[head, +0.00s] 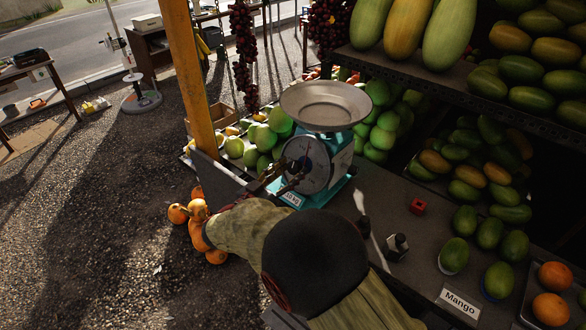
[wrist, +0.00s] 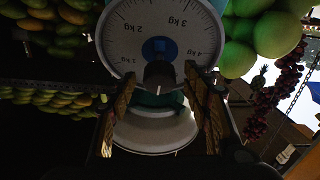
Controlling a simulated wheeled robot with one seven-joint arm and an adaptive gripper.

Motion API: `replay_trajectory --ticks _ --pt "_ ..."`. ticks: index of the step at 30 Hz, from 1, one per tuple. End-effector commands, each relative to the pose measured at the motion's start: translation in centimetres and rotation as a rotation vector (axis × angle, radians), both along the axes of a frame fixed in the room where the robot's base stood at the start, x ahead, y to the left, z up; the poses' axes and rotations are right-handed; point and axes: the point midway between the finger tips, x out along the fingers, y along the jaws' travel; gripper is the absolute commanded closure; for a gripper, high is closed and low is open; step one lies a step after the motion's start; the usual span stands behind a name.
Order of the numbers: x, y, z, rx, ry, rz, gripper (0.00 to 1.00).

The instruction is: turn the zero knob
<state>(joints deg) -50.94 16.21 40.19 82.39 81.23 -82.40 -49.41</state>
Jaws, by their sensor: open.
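A small dark knob (wrist: 160,75) sticks out near the dial's edge on the pan side. My gripper (head: 283,180) is at the dial's front. In the wrist view my gripper (wrist: 160,79) is open, one finger on each side of the knob. I cannot tell whether either finger touches it.
Green fruit (head: 270,133) lies behind and left of the scale. A yellow post (head: 186,75) stands to the left. A small red object (head: 418,206) and dark bottles (head: 397,247) stand on the counter at right, near the mangoes (head: 454,254).

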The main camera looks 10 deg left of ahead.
Motion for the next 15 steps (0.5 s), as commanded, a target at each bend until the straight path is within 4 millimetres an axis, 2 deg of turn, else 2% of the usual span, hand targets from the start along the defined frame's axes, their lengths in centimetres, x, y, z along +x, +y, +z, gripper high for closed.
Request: replay_trajectory --ticks 6,13,15 --pt "1.2 -0.65 0.0 0.001 0.0 0.0 0.51" --pt "1.24 -0.64 0.01 0.001 0.0 0.0 0.51" --pt "1.24 -0.64 0.01 0.001 0.0 0.0 0.54"
